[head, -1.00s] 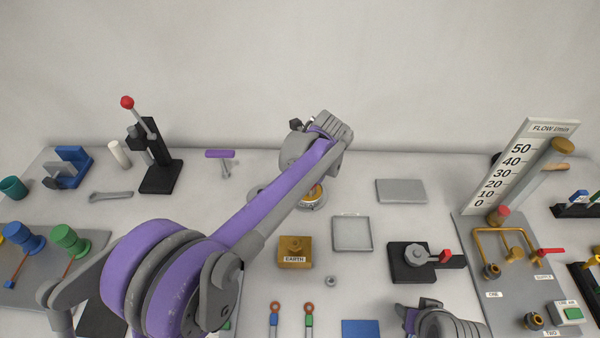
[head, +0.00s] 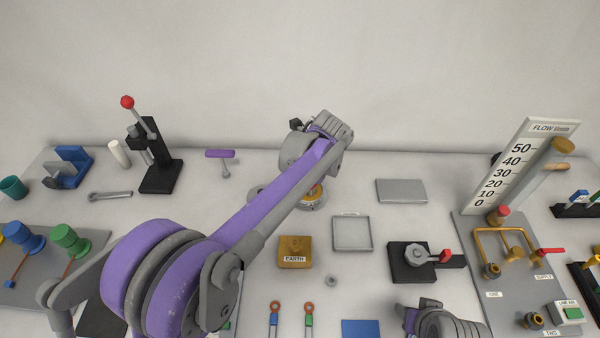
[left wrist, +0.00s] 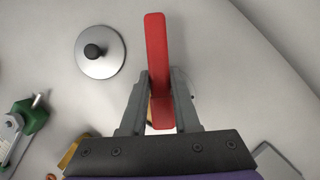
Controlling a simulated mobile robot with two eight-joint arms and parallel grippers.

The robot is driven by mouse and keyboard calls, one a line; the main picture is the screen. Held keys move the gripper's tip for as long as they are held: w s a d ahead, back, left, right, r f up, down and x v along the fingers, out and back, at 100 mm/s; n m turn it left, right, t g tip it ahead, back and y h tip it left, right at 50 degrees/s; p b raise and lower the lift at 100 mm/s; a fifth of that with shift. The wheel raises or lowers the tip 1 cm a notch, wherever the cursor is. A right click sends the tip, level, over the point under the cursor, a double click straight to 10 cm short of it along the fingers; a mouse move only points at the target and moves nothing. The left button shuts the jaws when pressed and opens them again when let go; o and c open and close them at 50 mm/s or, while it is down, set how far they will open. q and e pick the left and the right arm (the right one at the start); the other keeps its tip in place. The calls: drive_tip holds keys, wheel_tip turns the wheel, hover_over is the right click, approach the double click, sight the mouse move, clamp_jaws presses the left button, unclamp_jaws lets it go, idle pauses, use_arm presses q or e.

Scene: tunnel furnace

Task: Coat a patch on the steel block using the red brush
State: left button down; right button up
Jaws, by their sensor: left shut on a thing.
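My left gripper (left wrist: 160,103) is shut on the red brush (left wrist: 157,65), seen in the left wrist view as a red bar between the fingers. The brush's bristle end cannot be made out. In the head view my left arm reaches to the back middle of the table, and its wrist hides the fingers and the brush. A flat grey block (head: 401,191), which looks like the steel block, lies at the back, right of my left wrist and apart from it. My right gripper (head: 422,310) is partly in view at the bottom edge; its jaws cannot be made out.
A round steel lid with a black knob (left wrist: 100,52) lies near the brush. A brass EARTH block (head: 294,252), a shallow grey tray (head: 352,234) and a black clamp with a red knob (head: 418,259) stand in front. A flow gauge (head: 517,165) rises at right.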

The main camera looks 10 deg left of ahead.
use_arm(q)
drive_tip(key=shift+r+p, duration=1.75)
drive_tip(key=shift+r, duration=1.75)
use_arm(e)
drive_tip(key=shift+w+r, duration=0.25)
drive_tip(key=shift+r, duration=0.5)
drive_tip(key=shift+w+r, duration=0.25)
drive_tip(key=shift+r, duration=0.55)
drive_tip(key=shift+w+r, duration=0.25)
drive_tip(key=shift+r, duration=0.5)
